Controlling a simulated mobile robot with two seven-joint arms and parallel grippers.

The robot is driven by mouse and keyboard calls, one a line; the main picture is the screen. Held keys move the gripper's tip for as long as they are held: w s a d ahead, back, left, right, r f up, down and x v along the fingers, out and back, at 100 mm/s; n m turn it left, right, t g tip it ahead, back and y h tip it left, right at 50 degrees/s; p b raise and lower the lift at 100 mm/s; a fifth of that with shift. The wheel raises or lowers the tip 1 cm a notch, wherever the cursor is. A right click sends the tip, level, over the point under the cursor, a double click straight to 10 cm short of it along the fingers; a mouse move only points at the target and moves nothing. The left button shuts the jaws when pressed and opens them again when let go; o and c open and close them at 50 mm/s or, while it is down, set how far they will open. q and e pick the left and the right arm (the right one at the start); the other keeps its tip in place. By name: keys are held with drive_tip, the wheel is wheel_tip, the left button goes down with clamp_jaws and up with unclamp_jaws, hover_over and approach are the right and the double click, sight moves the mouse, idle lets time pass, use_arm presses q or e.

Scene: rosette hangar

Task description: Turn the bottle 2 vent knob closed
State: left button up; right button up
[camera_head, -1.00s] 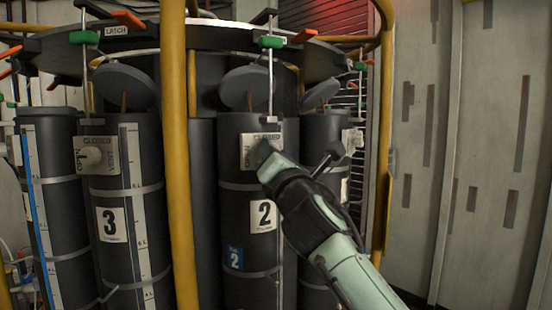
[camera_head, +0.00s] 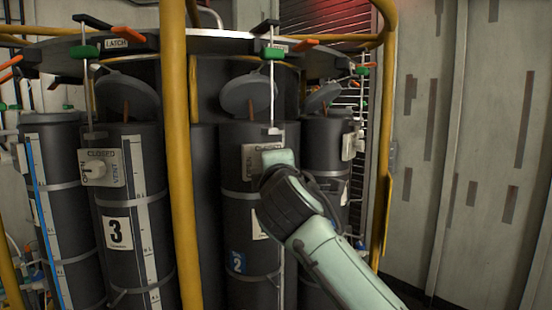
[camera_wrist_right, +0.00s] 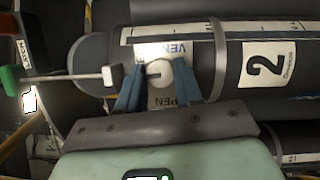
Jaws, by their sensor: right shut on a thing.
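Bottle 2 (camera_head: 238,207) is a dark cylinder in the rack, its white vent plate (camera_head: 250,160) near the top and partly covered by my right wrist. In the right wrist view bottle 2 (camera_wrist_right: 232,62) lies sideways, lid end left. The round white vent knob (camera_wrist_right: 160,74) sits between the blue fingers of my right gripper (camera_wrist_right: 158,88), which is shut on it. A short dark mark on the knob points left, toward the lid end. "VENT" shows above the knob and "OPEN" below; the CLOSED wording is hidden there. My left gripper is not in view.
Bottle 3 (camera_head: 140,205) stands left with its own vent knob (camera_head: 95,171). A yellow post (camera_head: 178,150) rises between the bottles. A latch rod with a green grip (camera_head: 272,54) hangs above bottle 2; its T-end (camera_wrist_right: 108,75) is close to my fingers.

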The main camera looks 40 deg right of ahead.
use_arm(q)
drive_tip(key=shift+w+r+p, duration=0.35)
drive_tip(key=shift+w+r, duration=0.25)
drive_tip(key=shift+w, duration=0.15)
use_arm(e)
drive_tip(key=shift+r+m+g, duration=0.1)
drive_tip(key=shift+m+g, duration=0.2)
drive_tip(key=shift+m, duration=0.4)
drive_tip(key=o, duration=1)
drive_tip(key=shift+w, duration=0.1)
drive_tip(key=shift+o, duration=0.2)
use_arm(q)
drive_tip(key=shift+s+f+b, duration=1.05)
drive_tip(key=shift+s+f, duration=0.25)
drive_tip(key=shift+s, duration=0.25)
use_arm(e)
drive_tip(key=v, duration=1.3)
drive_tip(key=shift+s, duration=0.35)
